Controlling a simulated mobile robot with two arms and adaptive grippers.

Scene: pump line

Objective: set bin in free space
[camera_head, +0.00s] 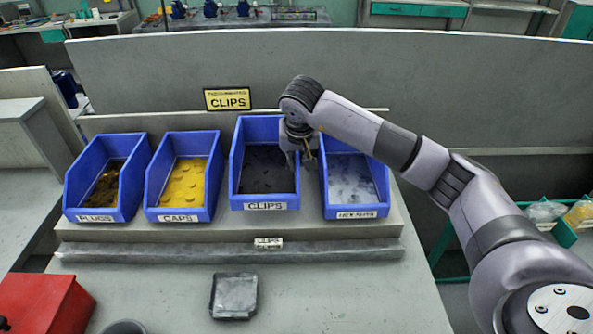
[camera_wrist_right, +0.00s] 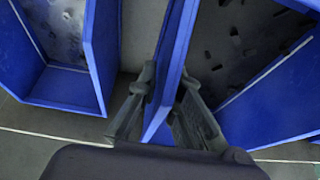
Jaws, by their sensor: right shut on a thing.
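The blue CLIPS bin (camera_head: 265,207) holds dark pieces and is third from the left in a row on the raised grey shelf (camera_head: 150,231). It shows a little higher than its neighbours; I cannot tell whether its base is clear of the shelf. My right gripper (camera_head: 302,163) is shut on its right side wall. In the right wrist view, the fingers (camera_wrist_right: 160,125) straddle this blue wall (camera_wrist_right: 172,70), with dark pieces inside the bin to the right. My left gripper is not in view.
Blue PLUGS (camera_head: 97,214) and CAPS (camera_head: 180,214) bins stand left; another blue bin (camera_head: 355,212) with pale contents stands close on the right. A yellow CLIPS sign (camera_head: 228,99) is behind. A dark tray (camera_head: 234,296) and red box (camera_head: 42,305) are in front. Bare table lies right of the tray.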

